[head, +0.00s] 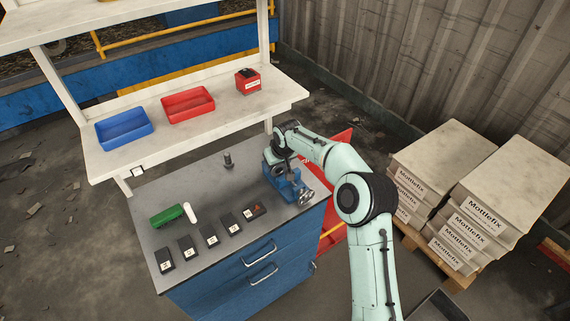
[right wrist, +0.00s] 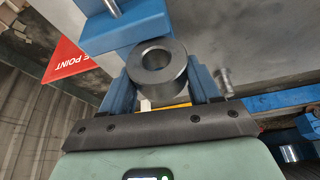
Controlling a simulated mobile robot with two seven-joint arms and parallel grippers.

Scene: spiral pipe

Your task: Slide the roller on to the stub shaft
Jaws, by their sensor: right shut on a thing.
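The roller (right wrist: 157,65) is a grey metal cylinder with a round bore, held between the two blue fingers of my right gripper (right wrist: 165,88) in the right wrist view. In the head view my right gripper (head: 281,158) is low over the workbench, close to a blue fixture (head: 286,187); the roller is too small to make out there. In the wrist view a bright metal rod (right wrist: 113,8), perhaps the stub shaft, stands at a blue block (right wrist: 125,30) beyond the roller. The roller appears apart from the rod. My left gripper is not in view.
On the workbench (head: 205,180) are a dark peg (head: 228,160), a green block (head: 166,216), a white cylinder (head: 190,213) and several dark numbered plates (head: 210,234). A blue bin (head: 124,127) and red bin (head: 188,104) stand on the shelf.

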